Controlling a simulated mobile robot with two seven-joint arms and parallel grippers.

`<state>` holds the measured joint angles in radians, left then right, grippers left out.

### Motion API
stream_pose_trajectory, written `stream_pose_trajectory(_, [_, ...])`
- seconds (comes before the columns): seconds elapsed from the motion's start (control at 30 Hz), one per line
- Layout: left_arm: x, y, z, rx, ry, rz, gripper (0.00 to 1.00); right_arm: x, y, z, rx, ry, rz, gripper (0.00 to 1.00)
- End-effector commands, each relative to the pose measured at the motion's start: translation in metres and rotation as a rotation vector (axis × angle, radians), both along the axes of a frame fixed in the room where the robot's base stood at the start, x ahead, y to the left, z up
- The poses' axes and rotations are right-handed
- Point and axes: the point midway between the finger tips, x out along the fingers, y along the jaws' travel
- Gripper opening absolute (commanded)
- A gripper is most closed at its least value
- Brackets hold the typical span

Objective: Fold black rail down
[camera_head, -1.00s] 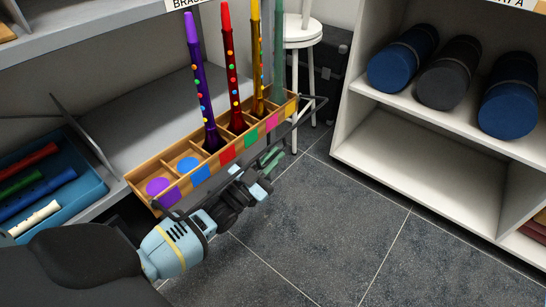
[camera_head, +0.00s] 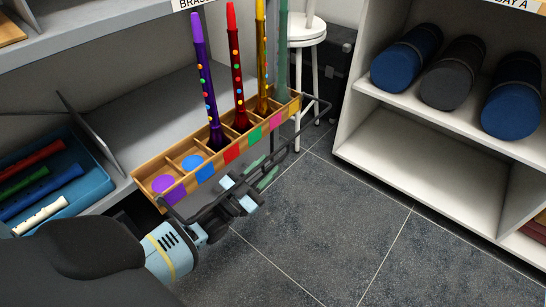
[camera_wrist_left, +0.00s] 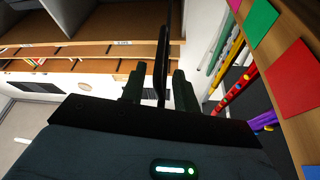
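The black rail (camera_head: 296,143) is a thin bar frame along the front of the wooden rack (camera_head: 147,182). It stands out from the rack's front, with a gap of floor showing between them. My left gripper (camera_head: 261,171) reaches in from the lower left, with its dark green fingertips on either side of the rail. In the left wrist view the rail (camera_wrist_left: 163,45) runs upright between the two fingers (camera_wrist_left: 160,88), which look closed on it; the exact contact is hard to see. My right gripper is not in view.
Purple (camera_head: 204,80), red (camera_head: 235,70) and yellow (camera_head: 262,55) recorders stand in the rack. A blue tray (camera_head: 95,180) of recorders lies at left. A white stool (camera_head: 305,32) stands behind. A white shelf (camera_head: 425,140) is at right. The floor (camera_head: 330,220) between is clear.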

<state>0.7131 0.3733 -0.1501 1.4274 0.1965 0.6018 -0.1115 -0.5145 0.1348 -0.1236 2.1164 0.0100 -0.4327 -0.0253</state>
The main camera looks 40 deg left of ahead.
Motion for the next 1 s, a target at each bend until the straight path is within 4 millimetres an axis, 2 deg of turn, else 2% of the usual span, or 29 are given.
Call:
stream_pose_trajectory(0.1, [-0.016,0.003,-0.005,0.0,0.0,-0.001,0.31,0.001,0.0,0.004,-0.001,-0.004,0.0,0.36])
stream_pose_trajectory(0.23, [-0.026,0.005,-0.009,0.0,-0.001,0.0,0.31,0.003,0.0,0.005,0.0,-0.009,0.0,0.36])
stream_pose_trajectory(0.67, [-0.031,0.006,-0.011,0.0,-0.003,-0.001,0.31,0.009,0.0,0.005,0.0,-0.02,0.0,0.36])
stream_pose_trajectory(1.0, [-0.048,0.011,-0.017,0.0,-0.001,0.0,0.31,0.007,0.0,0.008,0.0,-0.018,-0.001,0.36])
